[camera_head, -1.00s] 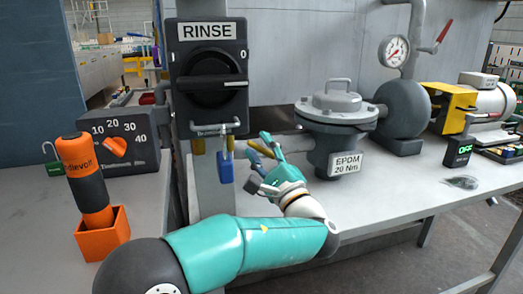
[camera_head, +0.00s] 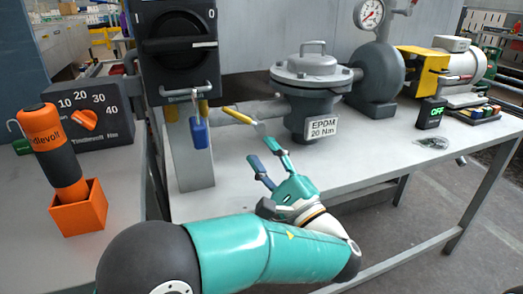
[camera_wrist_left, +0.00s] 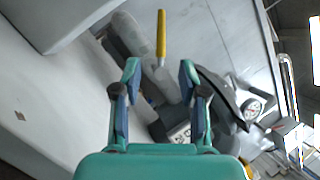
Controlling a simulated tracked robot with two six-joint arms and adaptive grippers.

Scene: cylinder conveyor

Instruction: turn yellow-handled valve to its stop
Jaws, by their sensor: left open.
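The yellow valve handle (camera_head: 238,115) sticks out to the left and up from the pipe beside the grey EPDM valve body (camera_head: 313,90). My left gripper (camera_head: 260,150) is open and empty, below and right of the handle, with its fingers toward it. In the left wrist view the handle (camera_wrist_left: 161,33) stands upright in the picture, beyond my open fingertips (camera_wrist_left: 158,68) and roughly centred between them. No finger appears to touch it. The handle's pivot is not clearly visible. My right gripper is not in view.
A black rotary switch box (camera_head: 180,48) with a blue padlock (camera_head: 199,134) is left of the handle. A dial box (camera_head: 88,118) and an orange holder (camera_head: 80,209) with a tool stand further left. A pump (camera_head: 376,75) is right. The grey bench (camera_head: 350,150) is clear in front.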

